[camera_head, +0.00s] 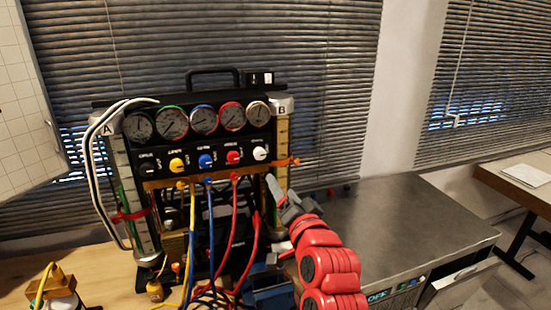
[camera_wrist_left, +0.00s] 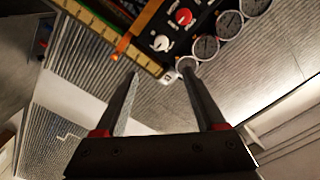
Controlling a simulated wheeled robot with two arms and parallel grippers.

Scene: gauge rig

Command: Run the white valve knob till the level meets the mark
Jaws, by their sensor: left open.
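The white valve knob (camera_head: 260,153) is the rightmost of a row of coloured knobs on the gauge panel. It also shows in the left wrist view (camera_wrist_left: 161,43), beyond the fingertips. My left gripper (camera_head: 284,196) is open and empty, in front of the panel's right side, below and right of the white knob and apart from it. Its two spread fingers show in the wrist view (camera_wrist_left: 161,70). Tube B (camera_head: 283,135) stands at the panel's right end, with an orange pointer (camera_head: 294,161) beside it. I cannot make out its liquid level. My right gripper is not in view.
Tube A (camera_head: 117,160) with a red clamp (camera_head: 131,215) stands at the left. Yellow, blue and red hoses (camera_head: 233,220) hang below the knobs. A red knob (camera_head: 232,157) sits close left of the white one. A grey-topped cabinet (camera_head: 400,225) stands right.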

